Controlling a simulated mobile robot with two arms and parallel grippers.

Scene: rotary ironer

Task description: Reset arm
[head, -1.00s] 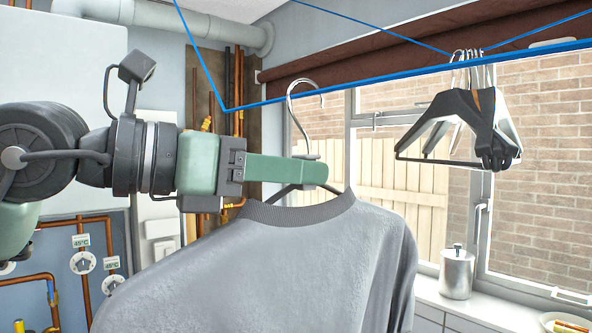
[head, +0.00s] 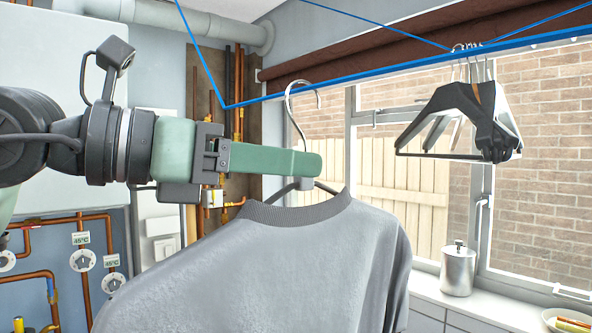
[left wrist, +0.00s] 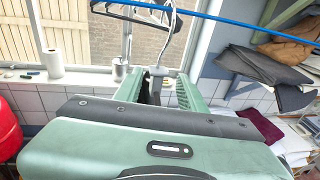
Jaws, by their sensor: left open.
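A grey sweatshirt (head: 290,260) hangs on a hanger whose metal hook (head: 292,105) rises to the blue line (head: 350,78). The hook appears to be over the line. My left gripper (head: 312,166) comes in from the left at the hanger's neck, just above the collar. In the left wrist view its green fingers (left wrist: 158,90) stand apart, with the hanger's neck (left wrist: 157,72) between them and the hook (left wrist: 172,30) crossing the line. Whether a finger touches the neck cannot be told. My right gripper is not in view.
Several empty dark hangers (head: 468,115) hang at the right, before the window. A metal canister (head: 457,268) stands on the sill. Copper pipes (head: 80,260) run along the left wall. Folded dark cloth (left wrist: 265,65) lies at the right in the wrist view.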

